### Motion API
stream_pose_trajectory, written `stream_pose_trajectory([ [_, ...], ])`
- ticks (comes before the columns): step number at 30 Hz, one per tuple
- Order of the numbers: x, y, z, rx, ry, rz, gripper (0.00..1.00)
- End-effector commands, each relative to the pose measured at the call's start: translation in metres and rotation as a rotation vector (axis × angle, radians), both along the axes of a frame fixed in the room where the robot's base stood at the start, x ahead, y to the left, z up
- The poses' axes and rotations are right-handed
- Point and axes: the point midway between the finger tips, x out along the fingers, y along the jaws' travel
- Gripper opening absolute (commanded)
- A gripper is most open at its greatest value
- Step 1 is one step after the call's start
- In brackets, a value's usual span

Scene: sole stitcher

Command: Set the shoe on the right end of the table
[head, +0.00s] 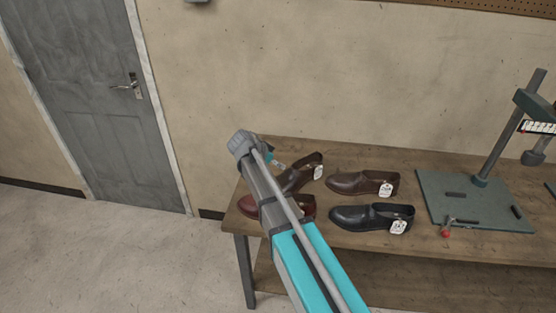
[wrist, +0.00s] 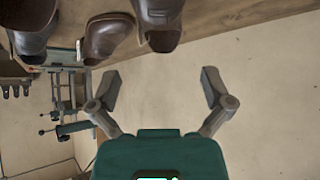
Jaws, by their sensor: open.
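Several shoes stand on the wooden table (head: 300,231). A dark brown shoe (head: 297,177) is at the back left, partly behind my arm, and a brown shoe (head: 360,182) is to its right. A reddish-brown shoe (head: 307,204) is at the front left, mostly hidden by my arm. A black shoe (head: 371,216) is at the front right. Most carry white tags. Which one the task means, I cannot tell. In the wrist view my gripper (wrist: 161,83) is open with nothing between its fingers, and shoes show along the top edge, apart from it.
A green-based machine with an upright post (head: 497,143) stands on the right part of the table. A red-knobbed lever (head: 446,229) is at its front left. A grey door (head: 95,100) is in the wall at left. Bare table shows between the black shoe and the machine base.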

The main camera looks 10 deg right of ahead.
Motion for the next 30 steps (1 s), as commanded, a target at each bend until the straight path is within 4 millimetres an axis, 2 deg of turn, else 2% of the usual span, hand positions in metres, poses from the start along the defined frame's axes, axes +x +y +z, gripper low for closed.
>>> stream_pose_trajectory([
  [23,-0.003,0.0,0.001,0.002,0.006,0.001,1.0],
  [26,-0.009,-0.003,-0.001,0.007,0.03,0.015,1.0],
  [30,-0.029,-0.013,-0.008,0.03,0.108,0.06,1.0],
])
